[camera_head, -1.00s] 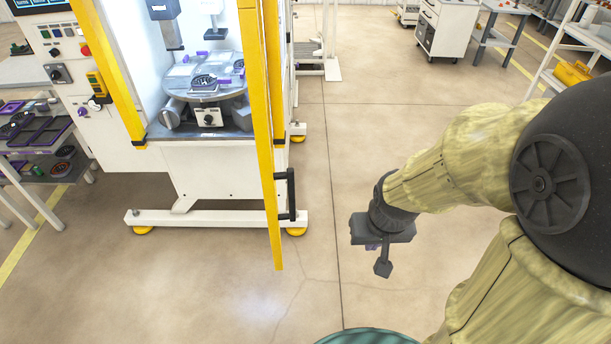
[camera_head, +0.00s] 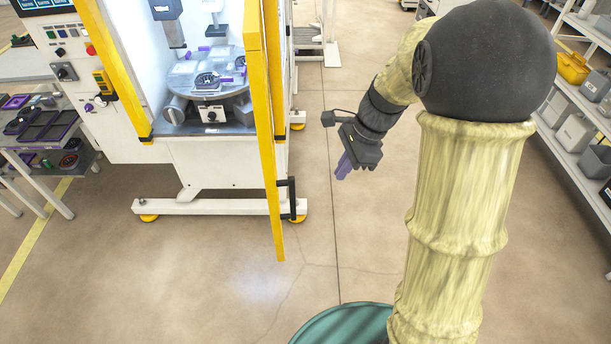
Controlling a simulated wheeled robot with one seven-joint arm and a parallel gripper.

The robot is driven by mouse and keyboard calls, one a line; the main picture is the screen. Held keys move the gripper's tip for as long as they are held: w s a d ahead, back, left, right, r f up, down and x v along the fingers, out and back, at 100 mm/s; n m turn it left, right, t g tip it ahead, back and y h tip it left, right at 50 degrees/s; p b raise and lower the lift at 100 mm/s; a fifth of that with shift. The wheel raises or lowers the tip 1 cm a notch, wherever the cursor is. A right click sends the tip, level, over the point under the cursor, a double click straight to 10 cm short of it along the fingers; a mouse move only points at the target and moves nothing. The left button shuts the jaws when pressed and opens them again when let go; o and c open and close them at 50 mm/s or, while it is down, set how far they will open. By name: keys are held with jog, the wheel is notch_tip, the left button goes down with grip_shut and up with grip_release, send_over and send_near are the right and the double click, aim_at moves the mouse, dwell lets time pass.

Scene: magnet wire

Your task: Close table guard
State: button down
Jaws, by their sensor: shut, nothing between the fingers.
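The table guard (camera_head: 265,130) is a yellow-framed door on the white machine, standing swung open toward me and seen nearly edge-on. Its black handle (camera_head: 291,200) is on its right side, low down. Behind it, the round table (camera_head: 207,91) with parts on it is exposed in the machine opening. A yellow post (camera_head: 118,75) frames the opening's left side. My gripper (camera_head: 343,167) hangs to the right of the handle, apart from it, with purple fingers pointing down and left. The fingers are together with nothing held.
A control panel (camera_head: 62,50) with buttons is on the machine's left. A bench with trays (camera_head: 45,130) stands at far left. Shelves with grey bins (camera_head: 575,133) and a yellow bin (camera_head: 573,68) line the right.

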jog(key=shift+w+a+r+m+y, duration=0.35)
jog(key=shift+w+r+m, duration=0.15)
jog(key=shift+r+m, duration=0.1)
jog(key=a+f+p, duration=0.3)
jog(key=a+f, duration=0.4)
jog(key=f, duration=0.2)
jog(key=shift+s+a+f, duration=0.15)
jog(key=shift+s+a, duration=0.15)
jog(key=shift+a, duration=0.05)
jog(key=shift+a, duration=0.1)
